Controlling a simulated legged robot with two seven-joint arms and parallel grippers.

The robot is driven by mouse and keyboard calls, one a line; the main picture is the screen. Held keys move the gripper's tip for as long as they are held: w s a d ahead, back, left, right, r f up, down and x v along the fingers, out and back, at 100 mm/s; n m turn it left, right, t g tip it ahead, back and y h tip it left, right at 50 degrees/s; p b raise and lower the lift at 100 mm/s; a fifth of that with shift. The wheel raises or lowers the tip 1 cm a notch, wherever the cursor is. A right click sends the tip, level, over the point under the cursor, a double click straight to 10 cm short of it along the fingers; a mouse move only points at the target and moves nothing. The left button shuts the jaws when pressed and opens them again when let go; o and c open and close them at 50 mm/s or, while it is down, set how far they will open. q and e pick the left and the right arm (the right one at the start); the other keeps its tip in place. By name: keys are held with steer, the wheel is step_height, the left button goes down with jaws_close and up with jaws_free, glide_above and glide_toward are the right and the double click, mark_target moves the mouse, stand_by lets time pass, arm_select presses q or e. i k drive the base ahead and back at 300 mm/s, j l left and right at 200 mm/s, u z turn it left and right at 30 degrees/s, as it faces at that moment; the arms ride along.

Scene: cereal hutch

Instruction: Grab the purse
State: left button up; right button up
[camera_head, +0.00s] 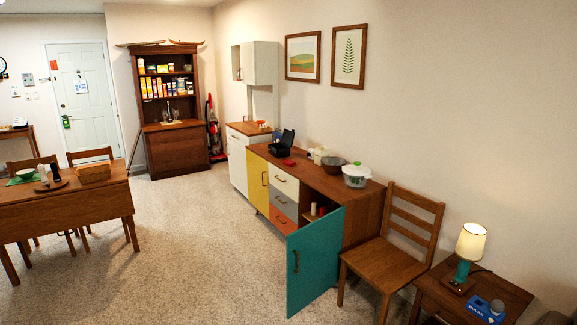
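I cannot pick out a purse for certain. A black, box-like object (283,145) stands on the long wooden sideboard (318,178); it is too small to tell what it is. A tan, rounded-rectangular object (94,173) sits on the wooden table at the left, and I cannot tell if it is a basket or a bag. A dark shape (553,318) is cut off at the bottom right corner. Neither of my grippers is in view.
The sideboard's teal door (315,262) stands open into the room. A wooden chair (393,250) and a side table with a lamp (469,250) stand at the right. A dining table (65,205) is at the left, a hutch (171,110) at the back. The carpet (190,235) between is clear.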

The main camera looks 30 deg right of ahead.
mark_target(290, 162)
steer(key=i+l, duration=0.15)
steer(key=i, duration=0.4)
steer(key=i+l, duration=0.15)
steer(key=i, duration=0.4)
steer(key=i+l, duration=0.15)
steer(key=i, duration=0.4)
steer(key=i+l, duration=0.2)
steer(key=i, duration=0.3)
steer(key=i+z, duration=0.15)
steer(key=i, duration=0.45)
steer(key=i+j+z, duration=0.15)
steer(key=i, duration=0.45)
steer(key=i+j+z, duration=0.1)
steer(key=i, duration=0.5)
steer(key=i+j+z, duration=0.15)
steer(key=i, duration=0.45)
steer(key=i+l+z, duration=0.3)
steer(key=i, duration=0.3)
steer(key=i+z, duration=0.35)
steer(key=i, duration=0.3)
steer(key=i+l+u, duration=0.1)
steer(key=l, duration=0.25)
steer(key=i+l+u, duration=0.1)
steer(key=i+l, duration=0.4)
steer(key=l, duration=0.2)
steer(key=i+l+u, duration=0.15)
steer(key=l, duration=0.2)
steer(key=i+l+u, duration=0.1)
steer(key=l, duration=0.25)
steer(key=i, duration=0.1)
